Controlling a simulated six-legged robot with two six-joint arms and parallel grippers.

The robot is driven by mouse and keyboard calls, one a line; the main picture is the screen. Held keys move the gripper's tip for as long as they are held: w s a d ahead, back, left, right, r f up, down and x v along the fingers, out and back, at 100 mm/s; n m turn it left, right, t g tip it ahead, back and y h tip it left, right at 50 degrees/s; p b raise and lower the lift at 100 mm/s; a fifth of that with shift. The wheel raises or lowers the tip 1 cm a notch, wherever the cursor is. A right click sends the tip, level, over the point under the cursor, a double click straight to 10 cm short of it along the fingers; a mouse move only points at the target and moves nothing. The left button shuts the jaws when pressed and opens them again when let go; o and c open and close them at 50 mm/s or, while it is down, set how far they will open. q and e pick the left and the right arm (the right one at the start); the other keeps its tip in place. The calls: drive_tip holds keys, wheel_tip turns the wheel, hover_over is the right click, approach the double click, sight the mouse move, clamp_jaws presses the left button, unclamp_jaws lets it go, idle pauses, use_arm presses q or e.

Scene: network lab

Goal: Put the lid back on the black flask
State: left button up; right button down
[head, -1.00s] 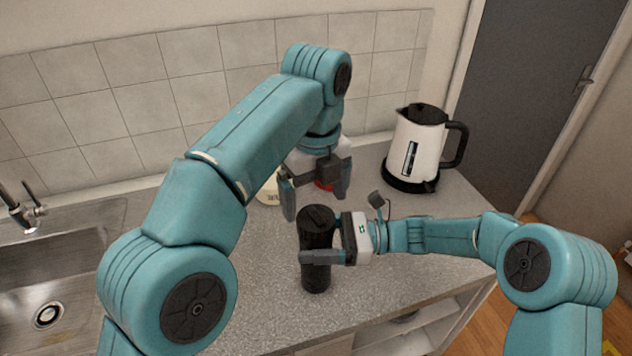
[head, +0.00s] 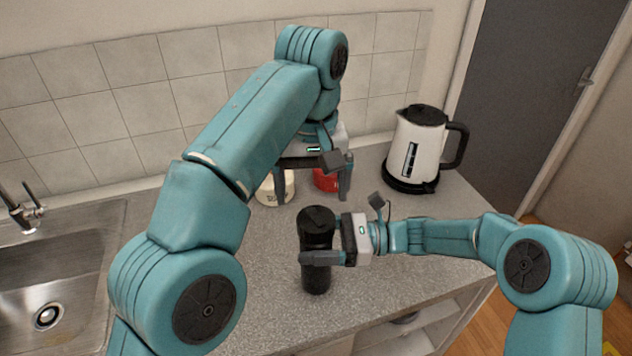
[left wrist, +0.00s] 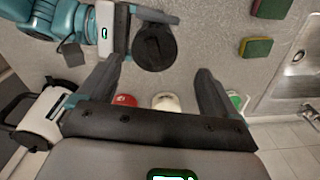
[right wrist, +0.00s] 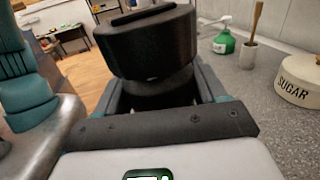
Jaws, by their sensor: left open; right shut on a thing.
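The black flask (head: 316,275) stands upright on the counter. Its black lid (right wrist: 147,42) sits on top, with a raised bar across it; I cannot tell whether it is fully tightened. The lid also shows from above in the left wrist view (left wrist: 155,47). My right gripper (head: 322,240) is shut around the flask's body below the lid, from the right. My left gripper (head: 312,196) is open and empty, above and behind the flask, apart from the lid. In the left wrist view the lid lies beyond its spread fingers (left wrist: 157,70).
A cream sugar pot (right wrist: 300,82) and a red pot (head: 326,181) stand behind the flask, partly covered by my left gripper. A white kettle (head: 416,150) is at the back right. The sink (head: 50,275) is left. Sponges (left wrist: 256,47) lie on the counter.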

sight(316, 218)
use_arm(q)
drive_tip(key=n, duration=0.2)
drive_tip(key=shift+r+n, duration=0.15)
drive_tip(key=shift+n, duration=0.15)
drive_tip(key=shift+w+d+r, duration=0.1)
drive_tip(key=shift+d, duration=0.2)
drive_tip(key=shift+f, duration=4.05)
